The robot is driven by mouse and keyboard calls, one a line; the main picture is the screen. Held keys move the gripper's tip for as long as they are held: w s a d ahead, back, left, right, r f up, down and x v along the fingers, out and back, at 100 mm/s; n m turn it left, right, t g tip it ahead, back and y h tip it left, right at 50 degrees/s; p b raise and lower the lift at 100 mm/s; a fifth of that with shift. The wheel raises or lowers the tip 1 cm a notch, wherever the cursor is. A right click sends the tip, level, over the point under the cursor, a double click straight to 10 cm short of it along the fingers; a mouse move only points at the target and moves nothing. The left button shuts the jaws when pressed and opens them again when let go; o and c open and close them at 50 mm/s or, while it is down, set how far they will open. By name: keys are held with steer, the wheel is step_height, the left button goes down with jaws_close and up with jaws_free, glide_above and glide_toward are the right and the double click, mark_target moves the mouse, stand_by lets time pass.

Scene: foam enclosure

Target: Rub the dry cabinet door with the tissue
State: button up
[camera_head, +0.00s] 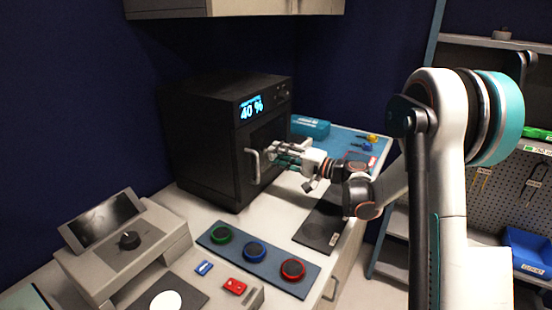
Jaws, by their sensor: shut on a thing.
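The dry cabinet (205,145) is a black box on the white counter, with a lit "40 %" display on its upper front. Its door (257,165) faces right toward my arm and looks closed, with a pale vertical handle at its left edge. My gripper (272,153) is at the door's front, right of the handle, with its fingers pointing at the door. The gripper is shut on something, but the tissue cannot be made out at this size. Whether it touches the door cannot be told. My gripper covers part of the door.
A blue mat (258,262) with green, blue and red round pieces lies in front of the cabinet. A dark pad (320,228) lies to the right. A tablet stand (125,245) is at left. A teal box (310,127) sits behind my gripper. A cupboard (225,8) hangs above.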

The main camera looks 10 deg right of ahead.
mark_target(263, 156)
steer(key=shift+w+d, duration=0.2)
steer(key=shift+w, duration=0.15)
steer(key=shift+s+a+b, duration=0.3)
steer(key=shift+s+a, duration=1.05)
steer(key=shift+a, duration=0.2)
steer(key=shift+c, duration=0.5)
steer(key=shift+s+d, duration=0.1)
steer(key=shift+s, duration=0.05)
steer(key=shift+v, duration=2.85)
steer(key=shift+d, duration=0.1)
steer(key=v, duration=0.2)
steer(key=shift+s+d+b, duration=0.3)
